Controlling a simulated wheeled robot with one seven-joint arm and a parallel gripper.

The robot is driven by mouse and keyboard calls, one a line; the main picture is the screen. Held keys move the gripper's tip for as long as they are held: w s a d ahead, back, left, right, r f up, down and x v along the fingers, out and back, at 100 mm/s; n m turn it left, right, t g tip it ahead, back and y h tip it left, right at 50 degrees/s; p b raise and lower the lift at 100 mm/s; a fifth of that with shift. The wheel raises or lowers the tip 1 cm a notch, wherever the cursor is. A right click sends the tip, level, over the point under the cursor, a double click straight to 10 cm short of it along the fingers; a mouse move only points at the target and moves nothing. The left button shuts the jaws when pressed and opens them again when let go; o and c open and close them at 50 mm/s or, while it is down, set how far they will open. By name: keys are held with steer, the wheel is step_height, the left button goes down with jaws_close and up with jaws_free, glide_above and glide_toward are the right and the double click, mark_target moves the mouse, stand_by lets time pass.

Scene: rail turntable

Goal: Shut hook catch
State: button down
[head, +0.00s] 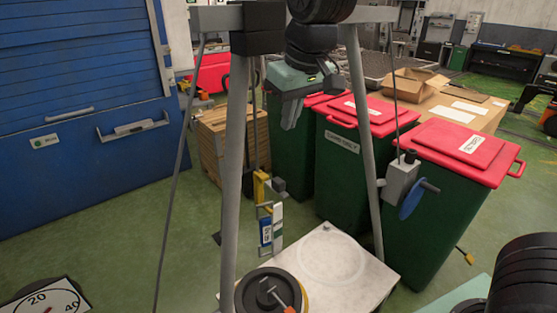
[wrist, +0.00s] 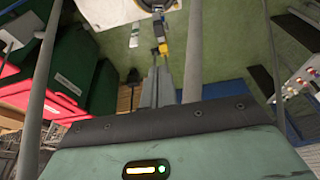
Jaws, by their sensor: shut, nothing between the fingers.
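A yellow hook block (head: 261,187) with dark metal parts hangs between the legs of a grey frame in the head view. A blue and white labelled piece (head: 266,232) hangs just below it. The yellow block also shows in the wrist view (wrist: 163,48), beyond my fingertips. The catch itself is too small to make out, so I cannot tell whether it is open. My gripper (head: 289,122) points down, above and to the right of the block in the head view. Its fingers (wrist: 155,78) are shut and empty, apart from the block.
Grey frame legs (head: 236,170) stand close on either side of my arm. A winch with a blue wheel (head: 411,200) is on the right leg. A pale plate (head: 345,262) and dark round weight (head: 262,292) lie below. Red-lidded green bins (head: 345,165) stand behind.

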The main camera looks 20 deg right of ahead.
steer(key=shift+f, duration=0.15)
steer(key=p, duration=0.4)
glide_toward(278, 179)
steer(key=x, duration=0.5)
steer(key=shift+w, duration=0.1)
steer(key=shift+a+f, duration=0.1)
steer(key=shift+f, duration=0.65)
steer(key=shift+w+f+b, duration=0.1)
steer(key=shift+f+b, duration=0.05)
steer(key=shift+b, duration=0.3)
